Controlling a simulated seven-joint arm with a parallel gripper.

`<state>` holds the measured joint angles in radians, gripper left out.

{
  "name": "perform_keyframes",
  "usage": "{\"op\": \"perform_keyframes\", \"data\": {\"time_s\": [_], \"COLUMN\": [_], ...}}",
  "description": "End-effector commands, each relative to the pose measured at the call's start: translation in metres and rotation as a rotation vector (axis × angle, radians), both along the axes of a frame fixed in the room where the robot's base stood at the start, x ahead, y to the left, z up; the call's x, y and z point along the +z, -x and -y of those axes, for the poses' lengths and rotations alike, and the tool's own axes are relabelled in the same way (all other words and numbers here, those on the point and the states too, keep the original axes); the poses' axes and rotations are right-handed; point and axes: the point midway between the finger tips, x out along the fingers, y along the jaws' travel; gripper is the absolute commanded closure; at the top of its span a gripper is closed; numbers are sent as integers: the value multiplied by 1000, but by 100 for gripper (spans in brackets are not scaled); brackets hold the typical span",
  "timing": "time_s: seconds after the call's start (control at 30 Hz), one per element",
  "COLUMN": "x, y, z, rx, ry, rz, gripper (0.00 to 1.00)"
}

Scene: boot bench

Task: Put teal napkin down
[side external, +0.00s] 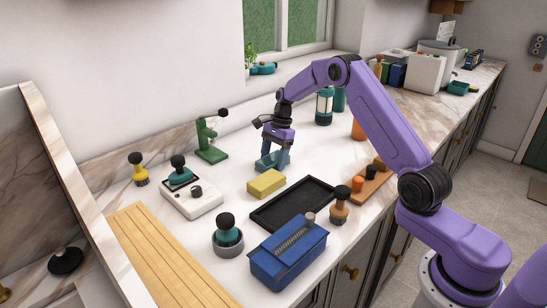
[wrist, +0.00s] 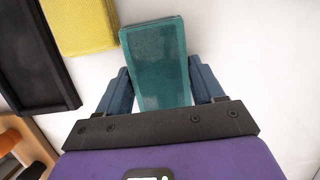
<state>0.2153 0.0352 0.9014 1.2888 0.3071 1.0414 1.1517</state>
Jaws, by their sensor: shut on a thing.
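The teal napkin (wrist: 154,50) shows in the wrist view as a flat, folded rectangle between the two blue fingers of my gripper (wrist: 160,78). My gripper is shut on it. In the side view, my gripper (side external: 275,152) points down over the white counter, behind the yellow sponge. The napkin (side external: 266,164) shows there low at the fingertips, at or just above the counter; I cannot tell whether it touches. Its near end is hidden by my gripper in the wrist view.
A yellow sponge (side external: 266,183) and a black tray (side external: 270,218) lie in front of my gripper. A green stand (side external: 210,143) is to its left, and a teal lantern (side external: 324,107) is behind right. Bare white counter (wrist: 250,45) lies right of the napkin in the wrist view.

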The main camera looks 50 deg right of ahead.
Motion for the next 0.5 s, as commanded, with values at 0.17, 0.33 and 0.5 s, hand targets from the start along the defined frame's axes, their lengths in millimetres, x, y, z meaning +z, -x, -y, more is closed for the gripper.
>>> {"op": "perform_keyframes", "data": {"time_s": [0.17,0.33,0.5], "x": [0,0,6], "y": [0,0,0], "z": [0,0,1], "rx": [0,0,-1], "ry": [0,0,0], "rz": [0,0,2], "gripper": [7,7,7]}}
